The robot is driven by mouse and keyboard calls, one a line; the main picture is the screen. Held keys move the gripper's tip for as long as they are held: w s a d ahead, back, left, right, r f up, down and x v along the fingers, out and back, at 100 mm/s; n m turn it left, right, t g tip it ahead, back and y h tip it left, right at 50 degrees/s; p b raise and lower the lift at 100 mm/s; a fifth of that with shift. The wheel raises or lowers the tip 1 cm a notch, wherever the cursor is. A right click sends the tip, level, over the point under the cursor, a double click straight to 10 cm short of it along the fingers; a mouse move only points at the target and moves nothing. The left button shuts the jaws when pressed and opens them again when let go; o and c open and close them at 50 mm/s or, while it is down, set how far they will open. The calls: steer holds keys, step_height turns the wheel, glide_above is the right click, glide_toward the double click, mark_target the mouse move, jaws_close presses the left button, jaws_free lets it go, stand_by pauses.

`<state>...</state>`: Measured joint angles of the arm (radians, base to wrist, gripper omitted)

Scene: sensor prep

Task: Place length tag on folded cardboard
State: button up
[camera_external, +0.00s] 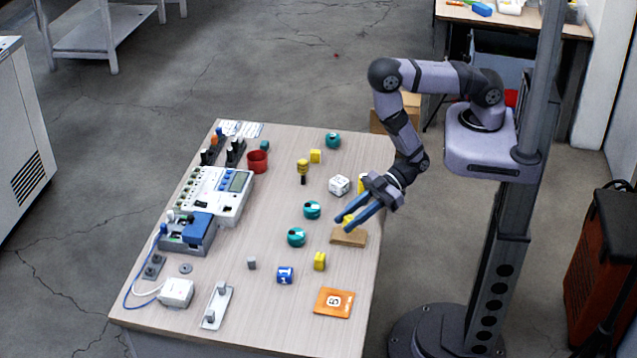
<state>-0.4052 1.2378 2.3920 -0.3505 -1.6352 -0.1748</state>
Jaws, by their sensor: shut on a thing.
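My gripper (346,222), with blue fingers, reaches down from the right over the right side of the table. It is shut on a small yellow block (348,219), which appears to be the length tag; any marking on it is too small to read. The folded cardboard (349,238) is a flat brown piece near the table's right edge. The yellow block and fingertips are just above the cardboard's upper edge in the picture. I cannot tell whether the block touches it. The fingers partly hide the block.
A white cube (339,185) and another yellow block (362,184) stand behind the gripper. Teal round pieces (312,210) lie to its left. A yellow block (320,261), a blue piece (285,275) and an orange card (334,302) lie nearer the front. The table's (235,300) right edge is close.

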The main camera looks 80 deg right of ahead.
steer(key=shift+f, duration=0.9)
steer(key=shift+f, duration=0.2)
steer(key=o, duration=1)
steer(key=shift+r, duration=0.1)
steer(key=shift+r, duration=0.2)
steer(key=shift+p+v, duration=1)
steer(key=shift+v, duration=2.75)
